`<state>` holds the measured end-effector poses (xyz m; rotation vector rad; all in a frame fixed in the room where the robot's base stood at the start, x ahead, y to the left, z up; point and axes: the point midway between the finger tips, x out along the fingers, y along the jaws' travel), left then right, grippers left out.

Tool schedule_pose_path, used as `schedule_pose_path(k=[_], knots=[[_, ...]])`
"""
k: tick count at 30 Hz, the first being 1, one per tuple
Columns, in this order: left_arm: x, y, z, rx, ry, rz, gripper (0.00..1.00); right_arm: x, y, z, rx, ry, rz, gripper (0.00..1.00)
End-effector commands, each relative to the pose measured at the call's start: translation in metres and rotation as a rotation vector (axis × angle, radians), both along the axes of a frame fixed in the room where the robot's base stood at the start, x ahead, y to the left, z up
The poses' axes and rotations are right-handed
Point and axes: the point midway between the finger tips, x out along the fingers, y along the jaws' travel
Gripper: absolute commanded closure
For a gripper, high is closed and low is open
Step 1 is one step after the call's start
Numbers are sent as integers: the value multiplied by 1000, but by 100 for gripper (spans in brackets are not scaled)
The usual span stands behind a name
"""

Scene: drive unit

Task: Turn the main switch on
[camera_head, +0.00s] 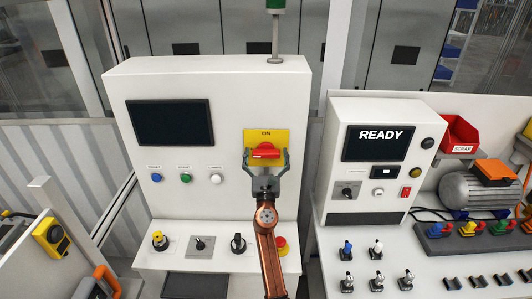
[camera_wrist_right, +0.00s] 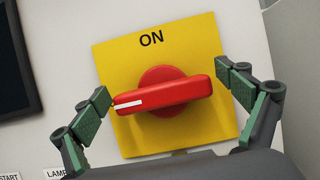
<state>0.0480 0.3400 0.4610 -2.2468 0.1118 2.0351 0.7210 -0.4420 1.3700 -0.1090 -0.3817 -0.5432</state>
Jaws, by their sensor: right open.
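The main switch is a red rotary handle (camera_head: 265,151) on a yellow plate (camera_head: 281,134) marked ON, on the white cabinet's front. In the right wrist view the red handle (camera_wrist_right: 165,95) lies roughly level across the yellow plate (camera_wrist_right: 205,40), with a white line at its left end. My right gripper (camera_head: 266,158) is open in front of the switch. In the right wrist view its two fingers (camera_wrist_right: 168,88) stand on either side of the handle, close to its ends; I cannot tell whether they touch it. My left gripper is not in view.
The white cabinet has a dark screen (camera_head: 169,122), blue, green and white buttons below it, and knobs and a red emergency button (camera_head: 280,243) on the lower ledge. To the right stands a panel whose screen reads READY (camera_head: 379,143). A motor (camera_head: 482,190) and red bin (camera_head: 459,134) are farther right.

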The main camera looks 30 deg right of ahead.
Motion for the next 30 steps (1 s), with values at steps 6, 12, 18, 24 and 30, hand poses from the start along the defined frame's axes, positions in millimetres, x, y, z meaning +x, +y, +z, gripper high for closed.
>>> schedule_pose_path(k=[6, 12, 18, 24, 30], knots=[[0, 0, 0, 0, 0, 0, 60, 0, 0, 0, 1, 0, 0, 19], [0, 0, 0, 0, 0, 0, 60, 0, 0, 0, 1, 0, 0, 33], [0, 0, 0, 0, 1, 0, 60, 0, 1, 0, 0, 0, 1, 46], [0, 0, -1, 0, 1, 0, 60, 0, 1, -1, 7, -4, 1, 49], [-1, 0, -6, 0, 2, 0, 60, 0, 1, -2, 55, -34, 3, 49]])
